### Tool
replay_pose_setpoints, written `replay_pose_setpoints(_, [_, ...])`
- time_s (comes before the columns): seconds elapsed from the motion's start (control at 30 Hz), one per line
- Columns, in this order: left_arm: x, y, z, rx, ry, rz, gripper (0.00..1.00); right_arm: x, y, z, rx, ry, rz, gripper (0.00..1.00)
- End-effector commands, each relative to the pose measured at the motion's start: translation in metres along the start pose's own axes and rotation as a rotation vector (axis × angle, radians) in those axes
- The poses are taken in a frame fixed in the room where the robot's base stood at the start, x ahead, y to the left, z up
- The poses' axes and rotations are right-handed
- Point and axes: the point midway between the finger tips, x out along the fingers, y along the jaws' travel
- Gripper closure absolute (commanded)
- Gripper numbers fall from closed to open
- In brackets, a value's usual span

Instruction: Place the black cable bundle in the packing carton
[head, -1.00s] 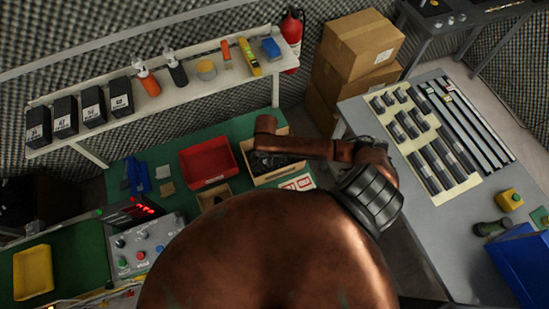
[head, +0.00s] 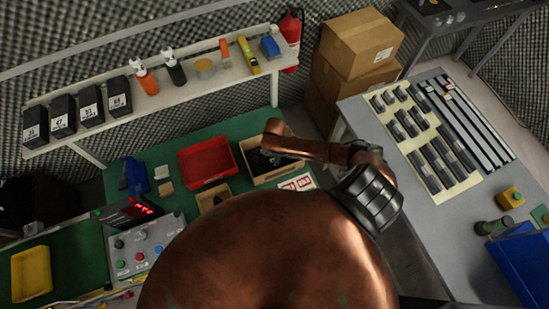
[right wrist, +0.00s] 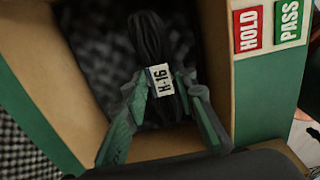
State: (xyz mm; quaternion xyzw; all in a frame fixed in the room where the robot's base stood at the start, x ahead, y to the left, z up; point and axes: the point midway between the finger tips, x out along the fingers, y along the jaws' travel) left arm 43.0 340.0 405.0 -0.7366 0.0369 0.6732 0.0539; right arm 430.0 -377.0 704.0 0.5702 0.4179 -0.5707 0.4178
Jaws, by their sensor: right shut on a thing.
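The carton's inside is dark and textured. In the head view the carton (head: 283,174) stands on the green bench, with dark material inside and my copper arm over it. My right gripper is hidden there. My left gripper is not in view.
A red bin (head: 206,176) and a smaller brown box (head: 214,198) stand left of the carton. HOLD and PASS labels (head: 297,184) lie beside it. A shelf (head: 150,105) with bottles and black boxes is behind. A grey table (head: 385,150) stands to the right.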

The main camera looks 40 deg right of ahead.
Motion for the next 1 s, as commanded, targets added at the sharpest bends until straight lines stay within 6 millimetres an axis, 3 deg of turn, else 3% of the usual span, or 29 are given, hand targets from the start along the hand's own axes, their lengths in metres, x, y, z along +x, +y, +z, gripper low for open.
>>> replay_pose_setpoints(0.53, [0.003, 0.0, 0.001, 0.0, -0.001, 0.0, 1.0, 0.012, 0.0, 0.0, 0.0, 0.001, 0.001, 1.0])
replay_pose_setpoints(0.57, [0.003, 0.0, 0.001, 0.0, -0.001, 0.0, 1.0, 0.012, 0.0, 0.0, 0.0, 0.0, 0.0, 0.74])
replay_pose_setpoints(0.8, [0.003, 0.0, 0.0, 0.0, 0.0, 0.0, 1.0, 0.012, 0.0, 0.0, 0.001, 0.0, 0.0, 0.57])
replay_pose_setpoints(1.0, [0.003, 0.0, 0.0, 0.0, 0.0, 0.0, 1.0, 0.012, 0.0, 0.0, 0.001, 0.0, 0.0, 0.57])
